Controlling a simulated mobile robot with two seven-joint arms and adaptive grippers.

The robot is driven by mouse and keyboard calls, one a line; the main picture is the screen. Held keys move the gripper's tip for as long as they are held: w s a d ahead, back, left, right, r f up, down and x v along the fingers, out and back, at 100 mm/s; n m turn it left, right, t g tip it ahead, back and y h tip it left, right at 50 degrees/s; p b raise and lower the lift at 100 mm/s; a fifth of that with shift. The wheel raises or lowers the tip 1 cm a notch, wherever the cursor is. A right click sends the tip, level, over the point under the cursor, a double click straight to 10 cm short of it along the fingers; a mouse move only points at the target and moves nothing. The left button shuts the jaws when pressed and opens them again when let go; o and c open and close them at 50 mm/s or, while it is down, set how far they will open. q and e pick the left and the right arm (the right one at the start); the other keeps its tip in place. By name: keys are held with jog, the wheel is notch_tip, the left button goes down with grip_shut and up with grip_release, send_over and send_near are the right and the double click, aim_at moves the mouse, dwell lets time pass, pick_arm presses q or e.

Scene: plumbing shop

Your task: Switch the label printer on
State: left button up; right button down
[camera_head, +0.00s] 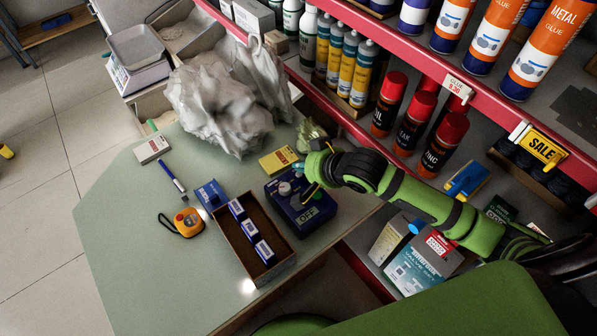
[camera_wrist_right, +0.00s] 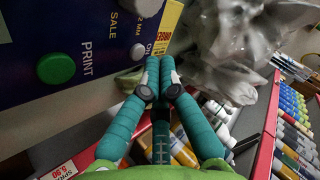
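The label printer (camera_head: 302,214) is a dark blue box on the pale green counter, beside a brown tray. Its display reads OFF in the head view. In the right wrist view its panel (camera_wrist_right: 25,30) fills the upper left, with a green button (camera_wrist_right: 56,68) by the word PRINT, a small grey button (camera_wrist_right: 138,52) and a pale knob (camera_wrist_right: 146,8). My right gripper (camera_head: 301,170) is over the printer's far right end. Its teal fingers (camera_wrist_right: 160,65) are together and empty, close to the panel's edge; contact is unclear. My left gripper is out of view.
The brown tray (camera_head: 222,236) holds small blue-white boxes. A yellow box (camera_head: 279,160) lies behind the printer. An orange tape measure (camera_head: 187,222) and a blue marker (camera_head: 172,179) lie left. A grey wrapped bundle (camera_head: 220,105) stands behind; red-edged shelves (camera_head: 345,118) rise at right.

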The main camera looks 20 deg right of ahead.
aim_at(302, 176)
jog(key=shift+f, duration=0.15)
dwell(0.4)
jog(key=shift+f, duration=0.3)
jog(key=shift+f, duration=0.1)
dwell(0.4)
jog(key=shift+r+p, duration=0.6)
jog(key=shift+p, duration=0.5)
notch_tip(302, 176, up, 6)
jog(key=p, duration=0.7)
jog(key=shift+p, duration=0.35)
